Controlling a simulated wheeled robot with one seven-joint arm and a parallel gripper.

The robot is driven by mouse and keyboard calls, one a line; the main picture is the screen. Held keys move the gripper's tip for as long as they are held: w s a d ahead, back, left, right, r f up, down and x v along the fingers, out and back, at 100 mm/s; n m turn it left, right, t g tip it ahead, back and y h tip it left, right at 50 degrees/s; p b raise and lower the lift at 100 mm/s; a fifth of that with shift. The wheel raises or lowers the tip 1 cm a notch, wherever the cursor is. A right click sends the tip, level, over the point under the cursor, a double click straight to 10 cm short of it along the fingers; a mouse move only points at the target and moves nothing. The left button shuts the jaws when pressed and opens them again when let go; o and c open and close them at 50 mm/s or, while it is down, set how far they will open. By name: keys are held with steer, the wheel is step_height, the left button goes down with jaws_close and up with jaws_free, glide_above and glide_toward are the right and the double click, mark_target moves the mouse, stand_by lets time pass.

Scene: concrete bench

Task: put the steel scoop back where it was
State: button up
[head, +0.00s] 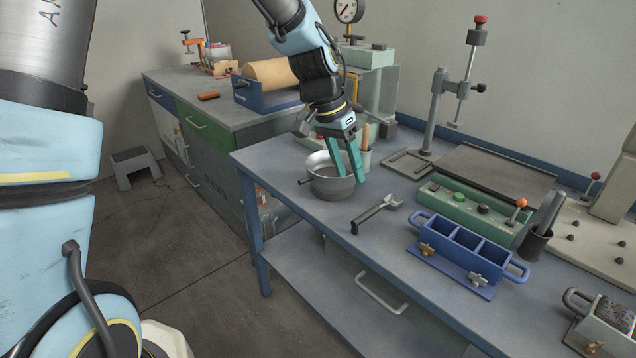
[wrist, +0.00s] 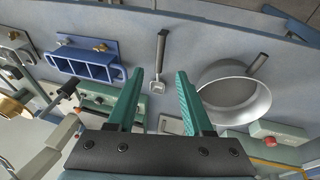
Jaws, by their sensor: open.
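The steel scoop (head: 377,213) lies flat on the blue-grey bench, with a dark handle toward the front and a bright metal head toward the back. In the wrist view the scoop (wrist: 158,62) shows beyond the gap between my fingertips, its head nearer to me. My gripper (head: 353,178) has two green fingers spread apart with nothing between them. It points down over the bench, to the left of the scoop and overlapping the steel pan in the head view. I cannot tell the exact height of the fingertips.
A round steel pan (head: 331,184) with a dark handle stands just left of the scoop; it shows right of my fingers in the wrist view (wrist: 238,96). A blue three-part mould (head: 462,247) and green control box (head: 470,209) stand to the right. Bench around the scoop is clear.

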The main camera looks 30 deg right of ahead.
steer(key=w+a+n+t+y, duration=0.1)
steer(key=w+a+n, duration=0.3)
steer(key=a, duration=0.7)
steer(key=w+a+n+t+y, duration=0.1)
steer(key=w+a+n, duration=0.25)
steer(key=a, duration=0.85)
steer(key=s+a+n, duration=0.2)
steer(key=a+n, duration=0.1)
steer(key=a, duration=0.5)
steer(key=s+a+n+t+y, duration=0.1)
steer(key=s+a+n, duration=0.1)
steer(key=a, duration=0.7)
steer(key=shift+n, duration=0.65)
steer(key=shift+r, duration=0.1)
